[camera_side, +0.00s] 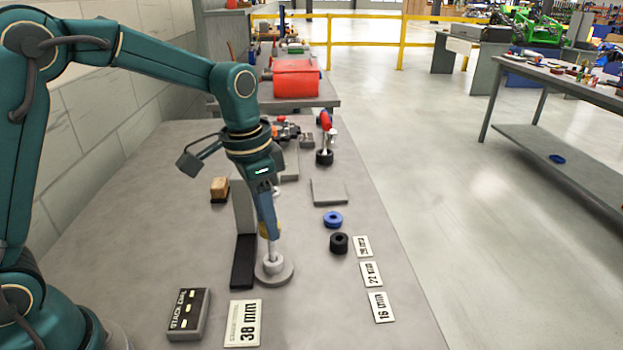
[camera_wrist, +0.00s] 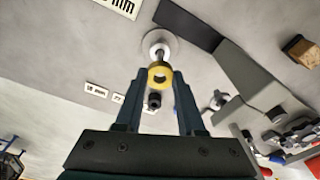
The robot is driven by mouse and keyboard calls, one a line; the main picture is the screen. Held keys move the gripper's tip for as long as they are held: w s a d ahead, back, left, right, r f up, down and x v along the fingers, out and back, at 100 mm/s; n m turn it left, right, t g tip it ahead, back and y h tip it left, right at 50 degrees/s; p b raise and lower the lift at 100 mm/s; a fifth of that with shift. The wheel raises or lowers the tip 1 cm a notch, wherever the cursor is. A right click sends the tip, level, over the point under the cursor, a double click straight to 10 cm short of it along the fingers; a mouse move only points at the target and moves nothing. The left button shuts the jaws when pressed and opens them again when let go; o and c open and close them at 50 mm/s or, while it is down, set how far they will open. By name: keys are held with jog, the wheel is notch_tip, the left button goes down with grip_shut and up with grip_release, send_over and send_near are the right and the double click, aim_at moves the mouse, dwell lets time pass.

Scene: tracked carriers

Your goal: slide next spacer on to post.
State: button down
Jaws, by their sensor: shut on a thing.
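My gripper (camera_wrist: 160,84) is shut on a yellow ring spacer (camera_wrist: 160,69), held between the fingertips. In the side view the yellow spacer (camera_side: 277,229) is partly hidden by my gripper (camera_side: 268,222), above the upright metal post (camera_side: 273,248). The post stands on a round grey base (camera_side: 287,272), with a pale collar low around it. In the wrist view the post (camera_wrist: 160,49) shows just beyond the ring. I cannot tell whether the ring is around its top. A blue spacer (camera_side: 333,219) and a black spacer (camera_side: 339,243) lie on the table to the right.
Size cards (camera_side: 371,274) lie right of the post. A 38 mm card (camera_side: 243,323) and a stack gauge box (camera_side: 188,313) lie in front. A grey upright block (camera_side: 244,205) with a black strip (camera_side: 243,262) stands close left. A wooden block (camera_side: 219,188) and tools lie behind.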

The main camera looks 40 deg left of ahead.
jog(key=shift+f, duration=1.2)
dwell(1.8)
grip_release()
dwell(0.4)
dwell(0.4)
jog(key=shift+r, duration=4)
